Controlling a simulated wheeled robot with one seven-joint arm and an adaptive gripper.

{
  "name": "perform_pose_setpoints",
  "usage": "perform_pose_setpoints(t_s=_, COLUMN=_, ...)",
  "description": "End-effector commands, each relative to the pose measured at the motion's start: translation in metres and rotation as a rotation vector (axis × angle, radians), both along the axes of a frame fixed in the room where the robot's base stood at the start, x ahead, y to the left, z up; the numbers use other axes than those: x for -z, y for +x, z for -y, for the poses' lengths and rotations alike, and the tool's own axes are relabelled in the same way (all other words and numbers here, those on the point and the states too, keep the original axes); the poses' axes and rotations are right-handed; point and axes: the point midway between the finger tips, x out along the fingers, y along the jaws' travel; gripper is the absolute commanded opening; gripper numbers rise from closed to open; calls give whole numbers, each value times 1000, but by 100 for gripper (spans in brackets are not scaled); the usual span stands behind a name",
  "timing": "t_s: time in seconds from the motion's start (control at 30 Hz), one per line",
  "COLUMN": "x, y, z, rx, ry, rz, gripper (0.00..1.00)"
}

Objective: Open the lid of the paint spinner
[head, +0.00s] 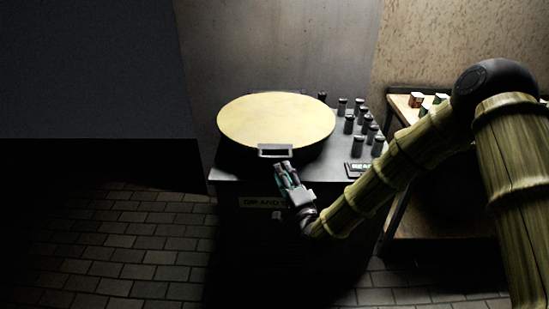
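The paint spinner stands on a dark cabinet. Its round pale yellow lid (276,118) lies flat and closed over the dark drum. A grey rectangular handle (275,151) sticks out at the lid's front edge. My gripper (285,169) is just below and slightly right of the handle in the picture, its fingers pointing up toward it. The fingers look close to the handle, but I cannot tell whether they touch it. Two finger parts show, but their gap is too small and dark to judge.
A wooden table (400,106) with small boxes is at right. Brick floor (130,240) at left is clear.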

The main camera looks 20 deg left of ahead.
Motion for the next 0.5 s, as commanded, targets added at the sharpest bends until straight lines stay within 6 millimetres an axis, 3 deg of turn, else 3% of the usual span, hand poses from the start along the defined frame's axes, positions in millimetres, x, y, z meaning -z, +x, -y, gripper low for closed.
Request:
perform_pose_setpoints(t_s=0.2, x=-8, y=28, z=-23, rx=0, ry=-2, rz=3, gripper=34)
perform_pose_setpoints(t_s=0.5, x=-12, y=53, z=-43, rx=1, ry=-3, rz=-1, gripper=34)
